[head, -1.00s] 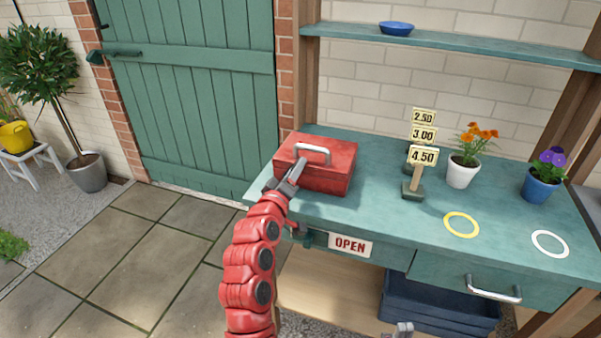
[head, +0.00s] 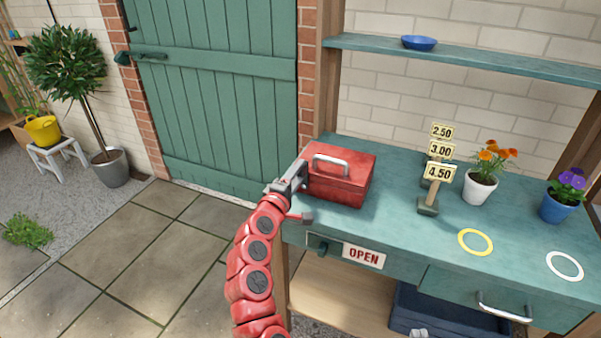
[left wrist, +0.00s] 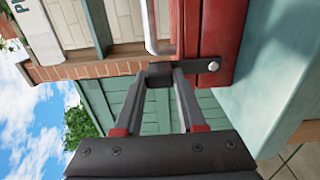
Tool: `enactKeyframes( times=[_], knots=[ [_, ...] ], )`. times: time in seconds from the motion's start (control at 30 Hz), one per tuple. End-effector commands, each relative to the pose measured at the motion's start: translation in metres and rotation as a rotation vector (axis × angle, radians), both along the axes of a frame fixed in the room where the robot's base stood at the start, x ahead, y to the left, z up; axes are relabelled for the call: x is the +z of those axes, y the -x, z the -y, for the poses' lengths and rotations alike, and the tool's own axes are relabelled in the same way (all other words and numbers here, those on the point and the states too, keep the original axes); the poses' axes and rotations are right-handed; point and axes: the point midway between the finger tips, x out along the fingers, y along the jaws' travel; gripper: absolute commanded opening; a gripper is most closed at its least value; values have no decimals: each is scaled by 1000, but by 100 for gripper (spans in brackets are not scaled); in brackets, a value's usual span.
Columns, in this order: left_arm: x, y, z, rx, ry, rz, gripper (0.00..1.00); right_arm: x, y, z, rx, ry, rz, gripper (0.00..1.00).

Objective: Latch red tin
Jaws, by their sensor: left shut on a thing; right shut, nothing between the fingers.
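The red tin (head: 345,190) stands on the left end of the green bench with its lid down and its silver handle (head: 331,165) on top. My left gripper (head: 298,177) is at the tin's left side. In the left wrist view, its fingers (left wrist: 160,82) are shut on the dark end of a metal latch arm (left wrist: 192,67). That arm pivots on a round bolt on the red tin wall (left wrist: 205,30). Whether the latch is fully engaged cannot be told. A small grey tip of my right gripper (head: 418,333) shows at the bottom edge, away from the tin.
Price signs (head: 439,173), a white pot with orange flowers (head: 480,189) and a blue pot with purple flowers (head: 557,207) stand right of the tin. Yellow (head: 475,242) and white (head: 564,266) rings mark bare bench. An OPEN sign (head: 363,256) hangs on the front edge.

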Motion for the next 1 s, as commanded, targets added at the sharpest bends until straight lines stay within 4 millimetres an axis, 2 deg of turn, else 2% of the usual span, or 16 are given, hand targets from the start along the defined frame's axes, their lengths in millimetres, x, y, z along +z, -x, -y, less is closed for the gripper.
enactKeyframes(
  times=[0.47,0.5,0.63,1.0],
  knots=[
    [1,0,-2,2,15,-1,0,1,0,0,0,0,0,0],
    [1,0,-2,2,15,-1,47,1,0,0,0,0,0,0],
    [1,0,-1,1,13,-1,70,1,0,0,0,0,0,0],
    [0,2,-2,1,13,-2,70,0,0,0,0,0,0,0]
  ],
)
